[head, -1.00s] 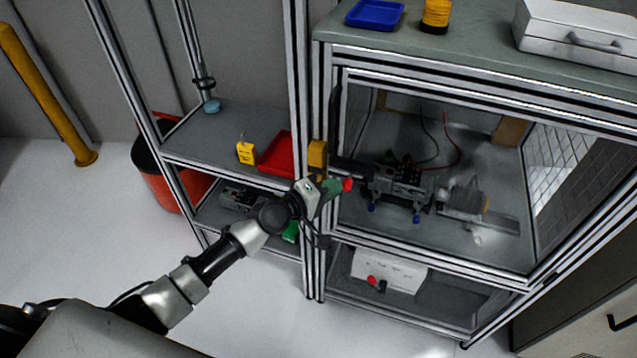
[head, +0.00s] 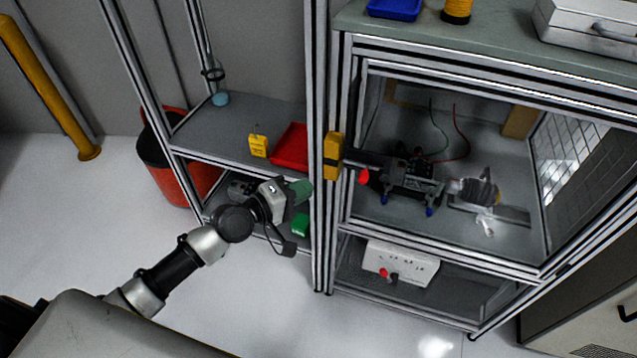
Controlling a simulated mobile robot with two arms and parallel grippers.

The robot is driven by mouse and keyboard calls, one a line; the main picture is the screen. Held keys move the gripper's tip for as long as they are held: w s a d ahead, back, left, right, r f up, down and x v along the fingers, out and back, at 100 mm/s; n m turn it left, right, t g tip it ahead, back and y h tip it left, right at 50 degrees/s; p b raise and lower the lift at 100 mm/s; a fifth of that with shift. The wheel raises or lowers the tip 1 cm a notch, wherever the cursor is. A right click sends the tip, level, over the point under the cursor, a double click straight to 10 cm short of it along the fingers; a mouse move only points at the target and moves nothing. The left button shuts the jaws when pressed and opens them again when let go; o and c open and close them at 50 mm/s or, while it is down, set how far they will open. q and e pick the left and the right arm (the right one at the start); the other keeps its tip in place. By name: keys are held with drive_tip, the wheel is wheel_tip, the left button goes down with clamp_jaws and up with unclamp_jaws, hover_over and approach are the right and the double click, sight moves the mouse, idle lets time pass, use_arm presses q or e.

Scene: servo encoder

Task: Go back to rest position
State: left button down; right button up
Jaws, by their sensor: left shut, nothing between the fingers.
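My left arm comes in from the lower left. My left gripper (head: 301,192) is shut and empty, in front of the shelf rack and left of the metal post. Its fingers are small and partly blurred in this view. The dark motor and encoder assembly (head: 412,178) sits inside the open-fronted cell to the right, apart from the gripper. A red knob (head: 364,176) shows at its left side. My right gripper is not in view.
The shelf rack holds a red tray (head: 290,147), a yellow case (head: 258,146) and a green item (head: 300,225). A yellow box (head: 333,155) is on the cell's left post. A white box (head: 400,262) is below. Clear floor (head: 65,215) lies left.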

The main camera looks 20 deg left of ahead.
use_arm(q)
drive_tip(key=shift+v, duration=0.95)
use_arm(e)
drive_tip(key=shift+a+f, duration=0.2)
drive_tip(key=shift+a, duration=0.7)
